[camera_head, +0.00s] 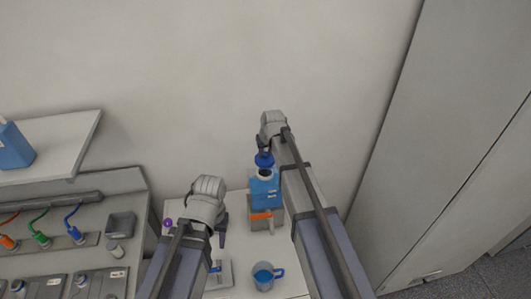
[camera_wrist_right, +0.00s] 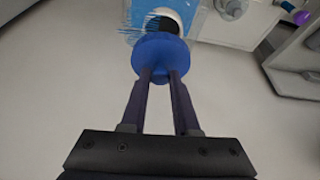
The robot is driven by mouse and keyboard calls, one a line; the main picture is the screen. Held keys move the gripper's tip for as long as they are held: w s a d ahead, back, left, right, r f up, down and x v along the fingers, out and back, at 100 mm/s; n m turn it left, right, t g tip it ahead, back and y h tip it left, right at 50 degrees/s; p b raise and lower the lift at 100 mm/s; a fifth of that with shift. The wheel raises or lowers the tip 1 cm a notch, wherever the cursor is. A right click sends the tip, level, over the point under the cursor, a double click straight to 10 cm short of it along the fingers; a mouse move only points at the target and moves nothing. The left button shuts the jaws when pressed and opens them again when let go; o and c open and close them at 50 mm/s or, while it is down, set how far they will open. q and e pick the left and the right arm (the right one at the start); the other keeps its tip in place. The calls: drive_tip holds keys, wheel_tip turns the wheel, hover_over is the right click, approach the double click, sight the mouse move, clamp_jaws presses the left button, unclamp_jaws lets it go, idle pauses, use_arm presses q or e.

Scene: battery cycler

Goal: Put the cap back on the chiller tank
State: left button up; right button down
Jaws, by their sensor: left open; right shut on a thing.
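The blue cap (camera_head: 264,160) is held in my right gripper (camera_head: 267,148), above the blue tank (camera_head: 264,188). In the right wrist view the cap (camera_wrist_right: 160,52) sits between the fingertips of my right gripper (camera_wrist_right: 160,72). Just past it, the tank's white neck (camera_wrist_right: 183,13) shows a dark opening, partly hidden by the cap. The cap appears apart from the neck, but the gap is hard to judge. My left gripper (camera_head: 216,233) is open over the bench, left of the tank, and seems empty.
A blue mug (camera_head: 263,279) stands on the white bench in front of the tank. A grey and orange unit (camera_head: 261,214) is below the tank. A blue container (camera_head: 14,148) sits on the shelf at left. A tall grey cabinet (camera_head: 430,130) stands close on the right.

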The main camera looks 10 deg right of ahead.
sight(267, 162)
drive_tip(key=shift+s+r, duration=0.15)
drive_tip(key=shift+s, duration=0.25)
drive_tip(key=shift+w+f+b, duration=0.2)
drive_tip(key=shift+f+b, duration=0.4)
drive_tip(key=shift+f, duration=0.05)
drive_tip(key=shift+f+b, duration=0.3)
drive_tip(key=shift+s+f+b, duration=0.1)
drive_tip(key=shift+f+b, duration=0.4)
drive_tip(key=shift+b, duration=0.1)
use_arm(q)
drive_tip(key=shift+s+f+b, duration=0.15)
drive_tip(key=shift+f+b, duration=0.65)
drive_tip(key=shift+f, duration=0.7)
drive_tip(key=shift+s+f+b, duration=0.1)
drive_tip(key=shift+f+b, duration=0.65)
drive_tip(key=shift+f, duration=0.7)
use_arm(e)
drive_tip(key=shift+f, duration=1.6)
use_arm(q)
drive_tip(key=shift+f, duration=0.25)
use_arm(e)
drive_tip(key=shift+f, duration=0.25)
